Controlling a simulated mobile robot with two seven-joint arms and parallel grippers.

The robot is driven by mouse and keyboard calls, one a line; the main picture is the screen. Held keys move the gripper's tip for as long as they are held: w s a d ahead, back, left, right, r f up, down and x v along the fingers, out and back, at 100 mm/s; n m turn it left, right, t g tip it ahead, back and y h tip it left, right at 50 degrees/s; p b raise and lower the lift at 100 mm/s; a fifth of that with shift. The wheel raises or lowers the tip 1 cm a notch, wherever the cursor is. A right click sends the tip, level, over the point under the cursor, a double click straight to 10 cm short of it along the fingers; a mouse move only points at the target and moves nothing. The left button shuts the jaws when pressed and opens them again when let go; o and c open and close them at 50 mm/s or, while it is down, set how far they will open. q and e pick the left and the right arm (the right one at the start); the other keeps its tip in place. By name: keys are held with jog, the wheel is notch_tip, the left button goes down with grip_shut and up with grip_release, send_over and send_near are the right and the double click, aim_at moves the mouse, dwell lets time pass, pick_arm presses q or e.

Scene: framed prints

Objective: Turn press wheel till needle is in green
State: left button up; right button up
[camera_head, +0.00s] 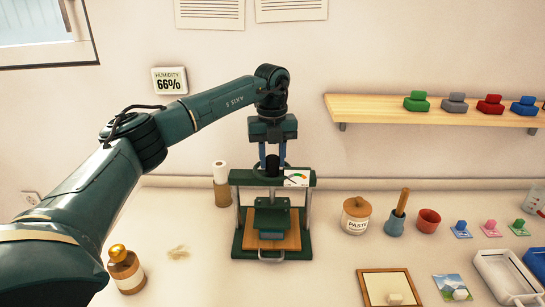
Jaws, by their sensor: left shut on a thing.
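The dark green press (306,215) stands on the table below my left arm. Its dark wheel (272,170) sits on top of the crossbeam. My left gripper (272,162) points down from above and is shut on the wheel, with one finger on each side, hiding part of it. The white gauge (297,177) is on the crossbeam just right of the wheel. It shows a coloured arc with some green, but the needle is too small to read. The press's green plate (272,217) is above a wooden bed (290,243). My right gripper is not in view.
A paper roll (220,171) stands close behind the press's left side. A gold-topped bottle (124,270) is at front left. A paste jar (356,215), a pestle cup (394,227) and a red pot (429,221) stand to the right. Ink blocks line the shelf (375,107).

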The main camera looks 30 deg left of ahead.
pick_arm(q)
jog(key=m, duration=0.4)
jog(key=shift+m, duration=0.3)
jog(key=m, duration=0.5)
jog(key=shift+m, duration=0.3)
jog(key=m, duration=0.4)
jog(key=shift+r, duration=0.1)
jog(key=m, duration=0.9)
jog(key=shift+m, duration=0.3)
jog(key=m, duration=0.4)
jog(key=shift+w+a, duration=0.1)
jog(key=m, duration=0.5)
jog(key=shift+m, duration=1.8)
